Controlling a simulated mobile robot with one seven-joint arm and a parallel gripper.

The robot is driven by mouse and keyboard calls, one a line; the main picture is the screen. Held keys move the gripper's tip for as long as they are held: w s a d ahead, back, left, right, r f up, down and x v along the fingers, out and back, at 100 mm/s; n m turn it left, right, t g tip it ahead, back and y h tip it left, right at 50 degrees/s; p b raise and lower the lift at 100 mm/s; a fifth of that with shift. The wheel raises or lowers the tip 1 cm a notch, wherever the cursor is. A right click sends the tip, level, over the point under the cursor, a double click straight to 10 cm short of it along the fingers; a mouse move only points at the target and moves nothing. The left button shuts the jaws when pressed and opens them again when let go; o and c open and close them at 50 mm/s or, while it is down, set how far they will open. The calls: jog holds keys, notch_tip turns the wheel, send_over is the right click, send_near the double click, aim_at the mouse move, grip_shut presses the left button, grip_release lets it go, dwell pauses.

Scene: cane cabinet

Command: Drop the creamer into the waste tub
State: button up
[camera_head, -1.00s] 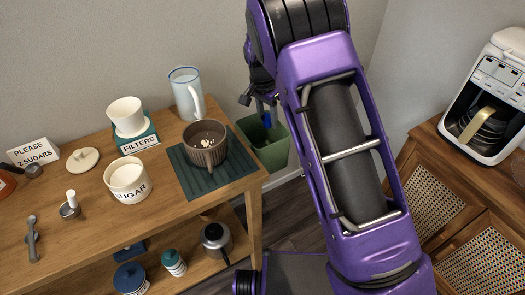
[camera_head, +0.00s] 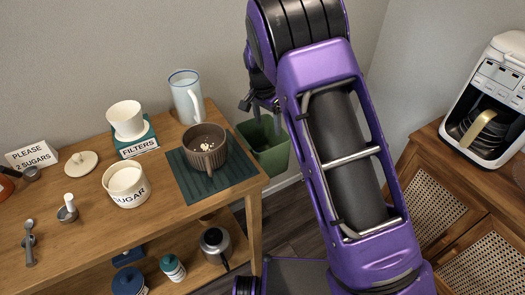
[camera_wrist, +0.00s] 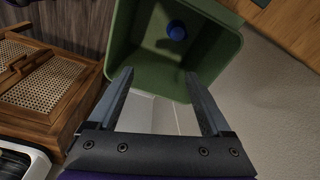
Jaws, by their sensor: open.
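The waste tub (camera_head: 271,159) is a green open bin on the floor, between the wooden table and my arm. It also fills the top of the wrist view (camera_wrist: 208,70). The creamer (camera_wrist: 176,31), a small blue piece from this angle, lies inside the tub, apart from my fingers. In the head view the tub's wall and my gripper hide it. My gripper (camera_wrist: 158,74) is open and empty, with its fingertips over the tub's opening. In the head view my gripper (camera_head: 262,105) hangs just above the tub's rim.
The table (camera_head: 165,215) left of the tub holds a ribbed brown mug (camera_head: 205,150) on a dark mat (camera_head: 193,184), a tall pitcher (camera_head: 184,98) and a sugar pot (camera_head: 128,187). A cane cabinet (camera_head: 425,165) with a coffee maker (camera_head: 490,95) stands at right.

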notch_tip(320, 180, up, 17)
jog(key=s+a+p, duration=0.1)
jog(key=s+p, duration=0.1)
jog(key=shift+a, duration=0.25)
jog(key=shift+f, duration=0.1)
